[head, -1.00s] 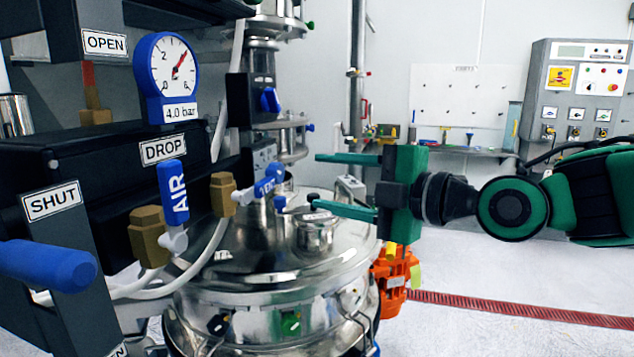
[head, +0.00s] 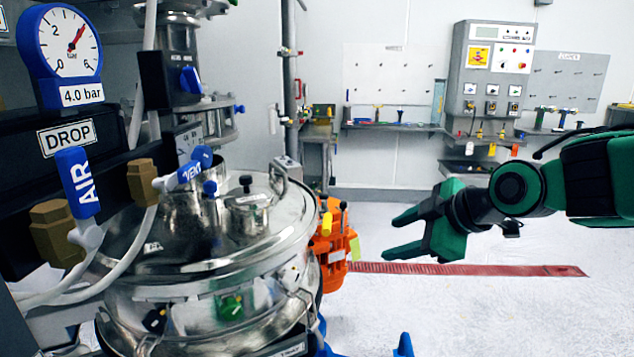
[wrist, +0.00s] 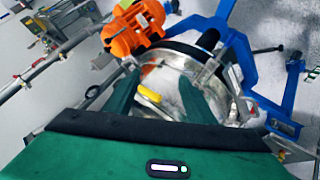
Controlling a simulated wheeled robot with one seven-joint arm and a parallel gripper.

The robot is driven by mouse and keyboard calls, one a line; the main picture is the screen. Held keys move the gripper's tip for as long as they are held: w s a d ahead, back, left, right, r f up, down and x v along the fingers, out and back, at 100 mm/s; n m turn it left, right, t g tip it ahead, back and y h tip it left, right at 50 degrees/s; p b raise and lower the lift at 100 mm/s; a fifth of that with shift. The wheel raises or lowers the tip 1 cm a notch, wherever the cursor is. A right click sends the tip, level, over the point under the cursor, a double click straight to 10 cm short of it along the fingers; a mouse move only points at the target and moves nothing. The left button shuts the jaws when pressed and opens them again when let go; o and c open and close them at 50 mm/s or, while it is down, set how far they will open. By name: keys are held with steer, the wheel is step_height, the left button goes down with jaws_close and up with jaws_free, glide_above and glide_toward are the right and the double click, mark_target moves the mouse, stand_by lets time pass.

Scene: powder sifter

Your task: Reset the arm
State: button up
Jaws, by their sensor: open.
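My gripper (head: 390,236) is open and empty in the head view, in free air right of the steel sifter vessel (head: 250,235). Its two green fingers point left and a little down. In the wrist view my gripper (wrist: 158,95) has its fingers apart. Between and beyond them are a round steel container (wrist: 190,75) with pale contents and a yellow item (wrist: 150,94); nothing is visibly held. I cannot tell how far below they are.
Blue-handled AIR (head: 78,183) and VENT (head: 187,172) valves and a pressure gauge (head: 68,45) stand left. An orange motor (head: 330,242) sits beside the vessel. A grey control cabinet (head: 490,80) and shelves line the back wall.

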steer(key=s+d+f+m+g+h, duration=0.2)
steer(key=s+d+f+m, duration=0.3)
steer(key=d, duration=0.4)
steer(key=s+d+f+m+g+h, duration=0.25)
steer(key=s+d+m, duration=0.35)
steer(key=d, duration=0.3)
steer(key=s+d+f+m+g, duration=0.2)
steer(key=s+d+m, duration=0.1)
steer(key=s+m, duration=0.2)
steer(key=s+d+f+m+g, duration=0.2)
steer(key=s+d+m, duration=0.2)
steer(key=s, duration=0.6)
steer(key=shift+s+m+h, duration=0.15)
steer(key=shift+m+h, duration=0.2)
steer(key=shift+m, duration=0.45)
steer(key=shift+d+f, duration=0.1)
steer(key=shift+w+f, duration=0.25)
steer(key=shift+w, duration=0.4)
